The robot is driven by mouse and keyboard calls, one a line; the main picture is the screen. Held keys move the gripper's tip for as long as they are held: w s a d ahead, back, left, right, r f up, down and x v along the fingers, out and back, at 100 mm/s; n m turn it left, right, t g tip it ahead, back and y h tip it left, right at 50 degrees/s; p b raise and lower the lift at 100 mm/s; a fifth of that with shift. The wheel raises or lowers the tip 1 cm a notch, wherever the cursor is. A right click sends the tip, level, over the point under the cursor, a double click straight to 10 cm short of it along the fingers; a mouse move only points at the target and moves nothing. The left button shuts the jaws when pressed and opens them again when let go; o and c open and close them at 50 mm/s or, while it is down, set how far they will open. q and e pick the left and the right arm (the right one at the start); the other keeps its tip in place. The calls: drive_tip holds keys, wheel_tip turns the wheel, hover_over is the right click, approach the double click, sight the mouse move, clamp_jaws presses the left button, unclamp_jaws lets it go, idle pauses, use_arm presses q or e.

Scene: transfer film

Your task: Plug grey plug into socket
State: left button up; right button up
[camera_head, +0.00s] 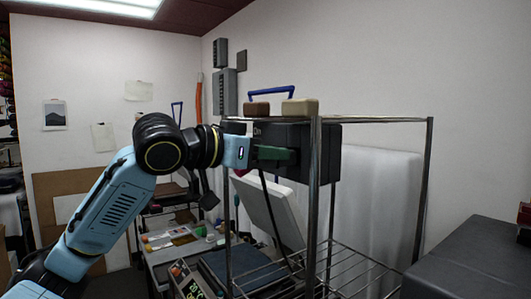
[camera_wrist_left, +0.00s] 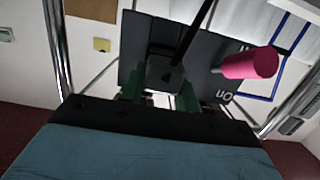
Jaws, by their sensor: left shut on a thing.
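The dark box (camera_head: 327,160) is mounted on the wire rack and also shows in the left wrist view (camera_wrist_left: 136,52), upside down with "ON" lettering. My left gripper (camera_head: 272,154) is at the box's front, its green fingers against or very close to it. In the left wrist view, my left gripper (camera_wrist_left: 160,99) is shut on a dark grey plug (camera_wrist_left: 166,74), with its black cord (camera_wrist_left: 198,30) running away. In the head view the cord (camera_head: 267,197) hangs down and the fingers hide the plug. I cannot tell whether the plug is in a socket. My right gripper is not in view.
A pink cylinder (camera_wrist_left: 250,63) sticks out from the box beside the grey plug. A rack post (camera_head: 315,200) stands close right of my gripper. A brown block (camera_head: 256,109) and a tan block (camera_head: 300,107) sit on top. A dark case (camera_head: 470,260) is at lower right.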

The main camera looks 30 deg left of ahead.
use_arm(q)
drive_tip(key=shift+r+x, duration=0.2)
drive_tip(key=shift+x, duration=1.2)
drive_tip(key=shift+s, duration=0.15)
drive_tip(key=shift+f+b+v, duration=0.2)
drive_tip(key=shift+b+v, duration=0.2)
drive_tip(key=shift+v, duration=1)
drive_tip(key=shift+p, duration=0.4)
drive_tip(key=shift+r+x, duration=0.1)
drive_tip(key=shift+x, duration=0.65)
drive_tip(key=shift+r+x, duration=0.15)
drive_tip(key=shift+x, duration=0.6)
idle(0.6)
drive_tip(key=o, duration=1.1)
